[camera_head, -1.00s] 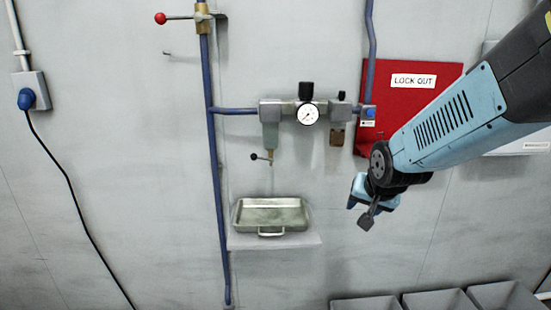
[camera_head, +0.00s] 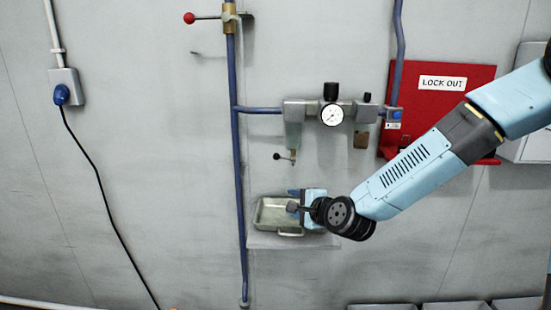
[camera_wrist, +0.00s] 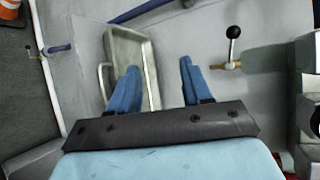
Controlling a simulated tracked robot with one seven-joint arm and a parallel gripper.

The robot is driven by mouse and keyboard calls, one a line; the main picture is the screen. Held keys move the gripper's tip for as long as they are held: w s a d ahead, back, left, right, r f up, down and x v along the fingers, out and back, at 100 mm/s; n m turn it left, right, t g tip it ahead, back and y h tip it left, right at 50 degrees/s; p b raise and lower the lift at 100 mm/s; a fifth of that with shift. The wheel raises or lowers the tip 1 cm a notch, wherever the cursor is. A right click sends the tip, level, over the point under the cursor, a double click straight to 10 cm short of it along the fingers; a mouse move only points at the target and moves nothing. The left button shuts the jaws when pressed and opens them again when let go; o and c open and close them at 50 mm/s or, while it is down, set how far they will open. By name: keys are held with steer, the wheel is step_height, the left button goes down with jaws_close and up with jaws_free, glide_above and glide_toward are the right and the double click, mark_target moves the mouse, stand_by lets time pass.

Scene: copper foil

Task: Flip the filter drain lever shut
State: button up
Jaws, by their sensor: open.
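The filter drain lever (camera_head: 278,156) is a short thin arm with a black ball end, under the filter (camera_head: 294,135) in the head view. It sticks out to the left, about level. In the wrist view the lever (camera_wrist: 233,35) is at the upper right, beside the brass drain stem (camera_wrist: 232,65). My gripper (camera_head: 292,200) is below the lever, in front of the metal tray. In the wrist view my gripper (camera_wrist: 159,68) has its two blue fingers apart with nothing held. The right finger is nearest the stem; contact cannot be told.
The metal tray (camera_head: 262,230) sits on a small wall shelf (camera_head: 255,242) behind my gripper. A pressure gauge (camera_head: 332,115), blue pipes (camera_head: 240,180) and a red-ball valve lever (camera_head: 189,18) are on the wall. A red lock-out board (camera_head: 470,85) is at right.

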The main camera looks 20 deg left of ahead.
mark_target(278, 158)
step_height(278, 158, up, 8)
steer(key=w+m+t+y, duration=0.15)
steer(key=m+t, duration=0.25)
steer(key=m, duration=0.4)
steer(key=shift+h, duration=0.25)
steer(key=x, duration=1.4)
steer(key=shift+w+f, duration=0.25)
steer(key=shift+w, duration=0.05)
jaws_close()
